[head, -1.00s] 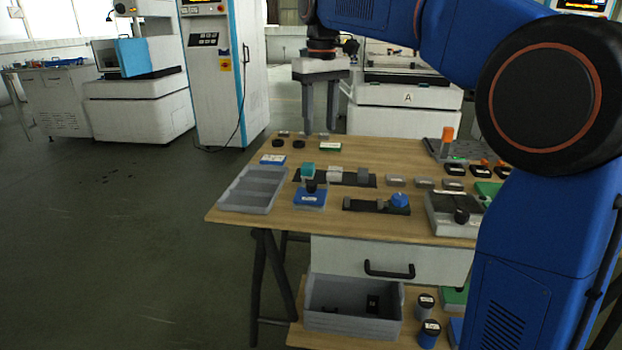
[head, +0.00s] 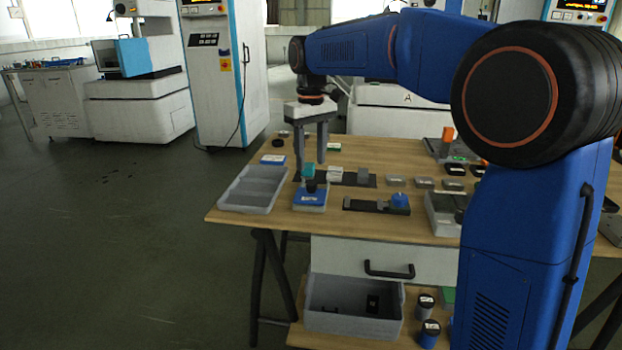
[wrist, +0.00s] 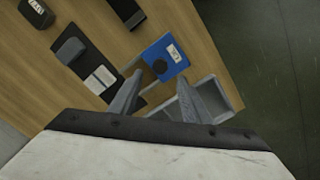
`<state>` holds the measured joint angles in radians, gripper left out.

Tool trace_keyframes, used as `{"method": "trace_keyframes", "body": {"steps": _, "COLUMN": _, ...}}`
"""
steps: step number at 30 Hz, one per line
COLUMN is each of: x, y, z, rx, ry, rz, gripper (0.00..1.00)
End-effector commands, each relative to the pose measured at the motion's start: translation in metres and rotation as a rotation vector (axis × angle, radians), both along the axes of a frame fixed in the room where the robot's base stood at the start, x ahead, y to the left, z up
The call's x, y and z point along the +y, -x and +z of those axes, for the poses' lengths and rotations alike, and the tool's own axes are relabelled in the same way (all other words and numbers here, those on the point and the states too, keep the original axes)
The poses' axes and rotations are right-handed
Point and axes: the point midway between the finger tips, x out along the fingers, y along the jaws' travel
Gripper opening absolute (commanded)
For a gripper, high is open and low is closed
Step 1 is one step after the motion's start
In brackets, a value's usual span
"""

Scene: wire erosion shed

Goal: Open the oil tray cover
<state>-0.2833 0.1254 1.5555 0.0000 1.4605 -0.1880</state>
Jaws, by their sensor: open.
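A blue square lid-like piece (head: 310,198) with a black knob and a white label lies near the table's front left; its label is too small to read, so I cannot tell whether it is the oil tray cover. It also shows in the wrist view (wrist: 178,52), just beyond the fingertips. A grey box (head: 440,215) at the right is partly hidden by my arm. My gripper (head: 310,170) is open and empty, pointing down over the left part of the table, behind the blue piece. In the wrist view its fingers (wrist: 160,80) stand apart.
A grey compartment tray (head: 232,205) stands at the table's left edge. A teal block (head: 309,169) and other blocks stand on a dark rack (head: 358,180) close by the fingers. A dark fixture with a blue knob (head: 399,199) is to the right. A drawer handle (head: 389,272) juts out below.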

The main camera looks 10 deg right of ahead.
Motion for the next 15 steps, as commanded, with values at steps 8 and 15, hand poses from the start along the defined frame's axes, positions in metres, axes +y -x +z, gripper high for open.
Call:
{"method": "trace_keyframes", "body": {"steps": 8, "x": 0.0, "y": 0.0, "z": -0.045, "rx": 0.002, "ry": 0.001, "rz": 0.0, "gripper": 0.43}}
{"method": "trace_keyframes", "body": {"steps": 15, "x": 0.0, "y": 0.0, "z": -0.064, "rx": 0.001, "ry": 0.0, "rz": 0.0, "gripper": 0.43}}
